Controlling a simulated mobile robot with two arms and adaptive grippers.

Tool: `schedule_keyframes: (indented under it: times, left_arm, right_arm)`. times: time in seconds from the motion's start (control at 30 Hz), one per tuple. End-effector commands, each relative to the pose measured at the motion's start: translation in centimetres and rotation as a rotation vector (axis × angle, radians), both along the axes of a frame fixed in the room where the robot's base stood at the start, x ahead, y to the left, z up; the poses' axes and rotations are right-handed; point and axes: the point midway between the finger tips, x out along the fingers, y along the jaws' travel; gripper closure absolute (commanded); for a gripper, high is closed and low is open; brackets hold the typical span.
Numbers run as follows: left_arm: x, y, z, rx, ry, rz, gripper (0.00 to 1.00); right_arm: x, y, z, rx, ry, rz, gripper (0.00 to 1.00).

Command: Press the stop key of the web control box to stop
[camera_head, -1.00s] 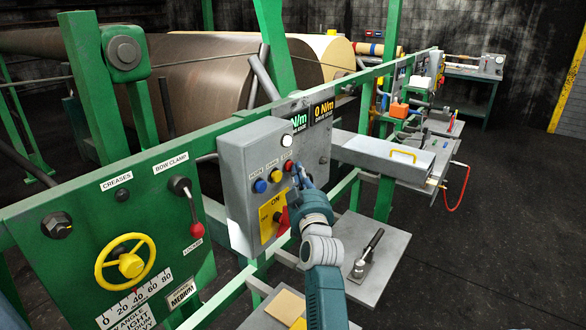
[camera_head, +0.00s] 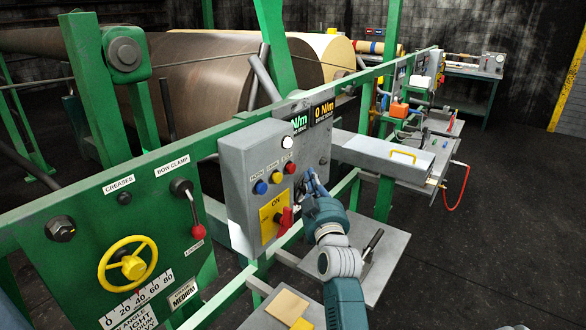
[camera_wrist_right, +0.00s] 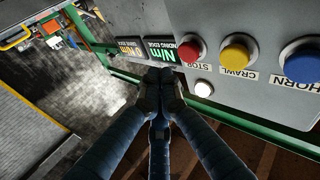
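The grey control box (camera_head: 240,165) stands on the green frame with a row of blue, yellow and red keys. The red stop key (camera_head: 289,167) is the rightmost of the row. In the right wrist view the stop key (camera_wrist_right: 190,50) shows beside its STOP label, upside down. My right gripper (camera_head: 312,178) is just right of the box, apart from the stop key. Its fingers (camera_wrist_right: 161,76) look closed together and empty in the right wrist view, beside the key and not over it. My left gripper is not in view.
A white lamp (camera_head: 288,142) sits above the keys. A red rotary switch (camera_head: 285,217) on a yellow plate sticks out below them. A grey shelf (camera_head: 385,262) lies below my right arm, and a grey beam (camera_head: 380,155) extends behind it. Dark floor is open at right.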

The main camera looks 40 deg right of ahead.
Motion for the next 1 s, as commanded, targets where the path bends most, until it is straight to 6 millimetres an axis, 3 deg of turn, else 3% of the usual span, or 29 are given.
schedule_keyframes:
  times: [0.3, 1.0]
  left_arm:
    - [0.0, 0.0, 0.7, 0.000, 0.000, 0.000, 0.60]
    - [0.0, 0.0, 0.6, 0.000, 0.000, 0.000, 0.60]
  right_arm:
    - [-2.5, -0.7, 0.1, -0.001, 0.000, 0.000, 1.00]
    - [-2.6, -0.8, 0.0, 0.000, 0.000, 0.000, 1.00]
